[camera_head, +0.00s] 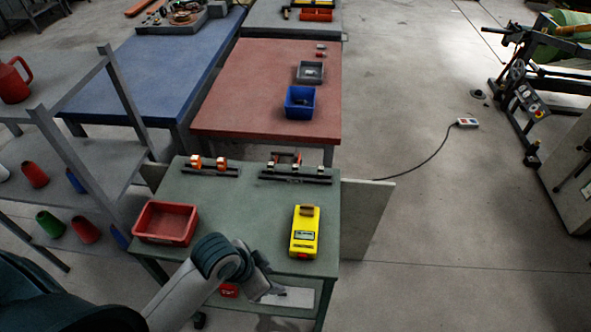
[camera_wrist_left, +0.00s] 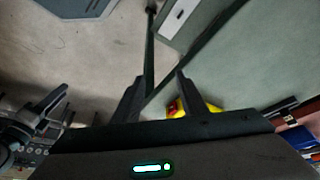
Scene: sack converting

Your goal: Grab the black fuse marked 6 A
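I cannot make out a black fuse marked 6 A in either view. On the green table (camera_head: 258,215), two dark rails with small holders stand at the far edge: the left rail (camera_head: 210,171) carries orange-and-white parts, the right rail (camera_head: 295,176) small dark and light parts. A yellow device (camera_head: 305,232) with a dark display lies at the table's right. My left gripper (camera_head: 268,287) is at the table's near edge, partly hidden by its wrist. In the wrist view its fingers (camera_wrist_left: 159,77) are apart with nothing held between them. My right gripper does not show.
A red bin (camera_head: 166,223) sits on the table's left. A shelf rack with cups (camera_head: 35,174) stands at left. Beyond are a red table (camera_head: 262,85) with a blue bin (camera_head: 300,102) and a blue table (camera_head: 150,75). The table's middle is clear.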

